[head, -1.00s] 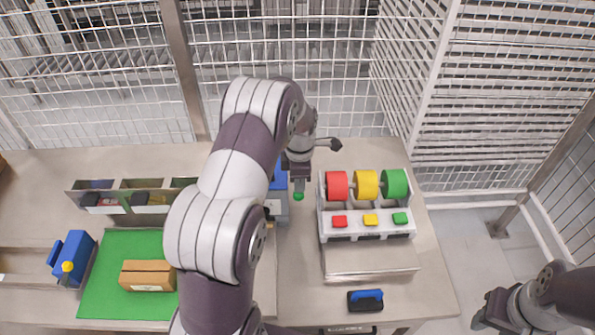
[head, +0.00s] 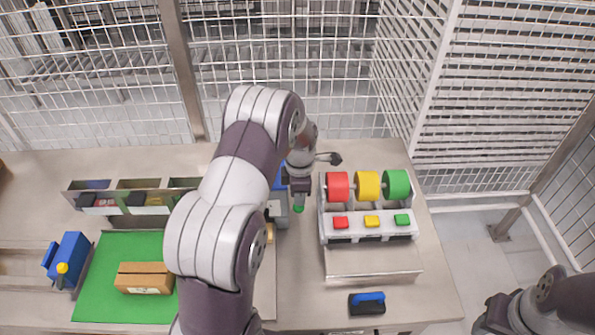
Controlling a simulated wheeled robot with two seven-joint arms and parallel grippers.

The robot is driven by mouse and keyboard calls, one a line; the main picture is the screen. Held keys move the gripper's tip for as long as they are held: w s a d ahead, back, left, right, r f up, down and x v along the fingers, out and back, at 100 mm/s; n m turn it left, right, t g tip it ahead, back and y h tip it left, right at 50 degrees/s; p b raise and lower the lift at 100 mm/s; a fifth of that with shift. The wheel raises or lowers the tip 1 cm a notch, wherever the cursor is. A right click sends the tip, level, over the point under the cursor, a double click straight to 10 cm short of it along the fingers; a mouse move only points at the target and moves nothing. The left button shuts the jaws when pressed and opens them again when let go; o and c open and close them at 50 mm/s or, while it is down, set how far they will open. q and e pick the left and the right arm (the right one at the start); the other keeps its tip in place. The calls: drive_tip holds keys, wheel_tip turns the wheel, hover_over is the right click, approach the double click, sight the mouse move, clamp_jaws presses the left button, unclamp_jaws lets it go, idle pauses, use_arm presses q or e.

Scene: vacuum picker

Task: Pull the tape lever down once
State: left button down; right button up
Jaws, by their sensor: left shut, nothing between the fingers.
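The tape machine (head: 279,213), blue and grey, stands left of the coloured spools and is mostly hidden behind my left arm. A green knob (head: 298,209), which looks like the end of its lever, shows at the machine's right side. My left gripper (head: 299,197) points down right at the knob, shut and empty. It overlaps the knob in the picture and appears to touch or nearly touch it. The lever's shaft is hidden. My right gripper (head: 487,323) is at the bottom right, off the table and partly cut off; its fingers are not clear.
Red (head: 337,187), yellow and green spools stand above a white button panel (head: 369,228). A blue-handled tool (head: 367,303) lies at the front. A brown carton (head: 145,278) is on the green mat (head: 105,260). Bins (head: 137,184) stand behind.

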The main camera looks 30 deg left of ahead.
sight(299, 211)
use_arm(q)
drive_tip(key=shift+s+d+f+b, duration=0.15)
drive_tip(key=shift+f+b, duration=0.85)
drive_tip(key=shift+f, duration=0.65)
drive_tip(key=shift+f, duration=0.1)
drive_tip(key=shift+w+f+b, duration=0.2)
drive_tip(key=shift+f+b, duration=0.95)
drive_tip(key=shift+f, duration=0.45)
drive_tip(key=shift+a+f, duration=0.1)
drive_tip(key=shift+a, duration=0.1)
